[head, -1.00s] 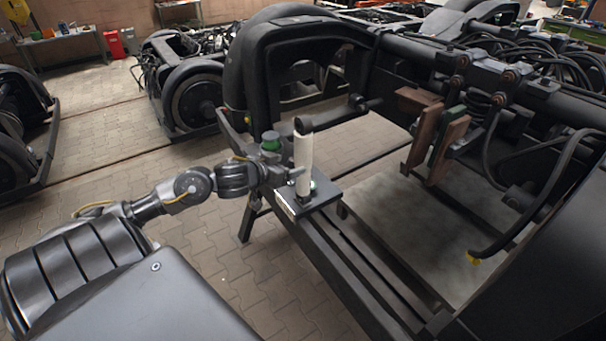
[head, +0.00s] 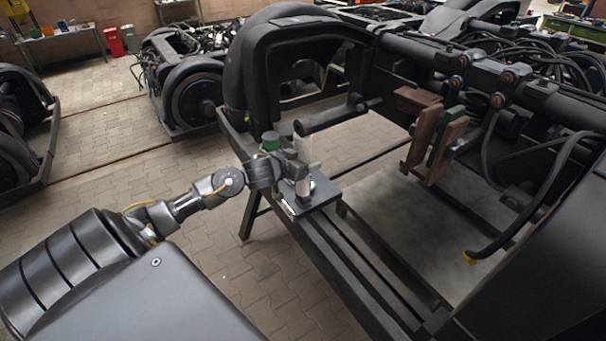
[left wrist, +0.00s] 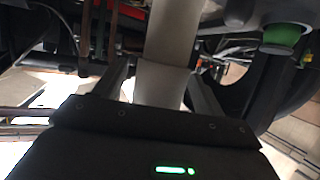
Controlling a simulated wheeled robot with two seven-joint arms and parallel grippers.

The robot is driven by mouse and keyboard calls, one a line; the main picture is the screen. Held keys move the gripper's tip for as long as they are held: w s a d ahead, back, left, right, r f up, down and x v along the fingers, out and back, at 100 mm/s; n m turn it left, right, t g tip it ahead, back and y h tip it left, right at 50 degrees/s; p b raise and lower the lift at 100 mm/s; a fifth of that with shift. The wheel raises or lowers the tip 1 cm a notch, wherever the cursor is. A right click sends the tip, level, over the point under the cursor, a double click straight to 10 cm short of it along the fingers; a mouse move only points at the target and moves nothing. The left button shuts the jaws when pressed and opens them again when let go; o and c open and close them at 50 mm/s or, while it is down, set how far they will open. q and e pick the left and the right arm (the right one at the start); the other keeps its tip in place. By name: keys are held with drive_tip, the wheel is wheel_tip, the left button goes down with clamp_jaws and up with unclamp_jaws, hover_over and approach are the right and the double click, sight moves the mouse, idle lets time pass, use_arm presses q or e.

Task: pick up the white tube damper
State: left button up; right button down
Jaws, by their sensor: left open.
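The white tube damper (head: 304,188) stands upright on a small dark plate (head: 318,196) on the bogie's near beam. My left gripper (head: 299,169) is at its upper half, coming in from the left and hiding part of it. In the left wrist view the damper's pale tube (left wrist: 164,75) runs between the two fingers (left wrist: 162,88). The fingers are open, one on each side, and I cannot tell whether either touches it. My right gripper is not in view.
A green-topped dark cylinder (head: 270,143) stands close to the gripper, left of the damper. A dark bar (head: 340,115) ends near the damper's top. Brown blocks (head: 435,145) and hoses (head: 565,165) lie to the right. Paved floor (head: 235,260) is clear at front left.

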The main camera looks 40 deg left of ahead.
use_arm(q)
clamp_jaws()
drive_tip(key=shift+r, duration=0.2)
idle(0.5)
